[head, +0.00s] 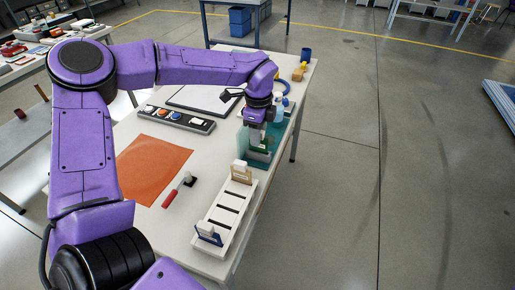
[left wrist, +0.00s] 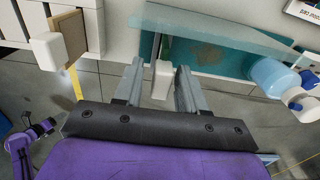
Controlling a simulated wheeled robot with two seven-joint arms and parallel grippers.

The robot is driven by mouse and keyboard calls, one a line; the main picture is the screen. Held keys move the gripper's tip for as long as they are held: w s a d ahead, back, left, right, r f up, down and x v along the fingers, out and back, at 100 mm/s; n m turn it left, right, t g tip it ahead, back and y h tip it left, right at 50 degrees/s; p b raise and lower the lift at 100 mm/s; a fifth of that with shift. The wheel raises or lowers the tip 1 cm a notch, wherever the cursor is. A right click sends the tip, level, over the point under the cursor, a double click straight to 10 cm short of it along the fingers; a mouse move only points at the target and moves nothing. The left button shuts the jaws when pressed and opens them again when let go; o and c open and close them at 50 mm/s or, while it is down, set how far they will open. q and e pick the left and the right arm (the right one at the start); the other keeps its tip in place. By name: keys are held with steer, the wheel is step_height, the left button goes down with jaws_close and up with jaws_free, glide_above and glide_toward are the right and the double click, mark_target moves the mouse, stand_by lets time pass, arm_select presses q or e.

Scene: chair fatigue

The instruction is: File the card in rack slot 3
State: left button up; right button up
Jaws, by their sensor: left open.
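My left gripper (head: 257,146) is open over a teal tray (head: 272,147) at the table's right edge. In the left wrist view its two fingers (left wrist: 160,88) stand on either side of a white tab (left wrist: 162,78), apparently the top of an upright card. The card's body is mostly hidden by the gripper. The white slotted rack (head: 213,217) stands nearer to me, with several dark slots. A tan card with a white tab (head: 241,173) stands at its far end, and a blue card with a white tab (head: 208,234) at its near end. The middle slots look empty.
A translucent panel (left wrist: 215,30) stands beside the white tab. A bottle (left wrist: 275,75) is close to the right finger's side. A red-handled tool (head: 171,197), an orange mat (head: 150,168) and a button box (head: 177,118) lie to the left. My right arm shows small in the left wrist view.

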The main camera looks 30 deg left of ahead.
arm_select(q)
steer(key=shift+w, duration=0.15)
jaws_close()
steer(key=shift+r+p, duration=1.2)
steer(key=shift+r, duration=0.85)
steer(key=shift+r+p, duration=1.15)
steer(key=shift+r, duration=0.85)
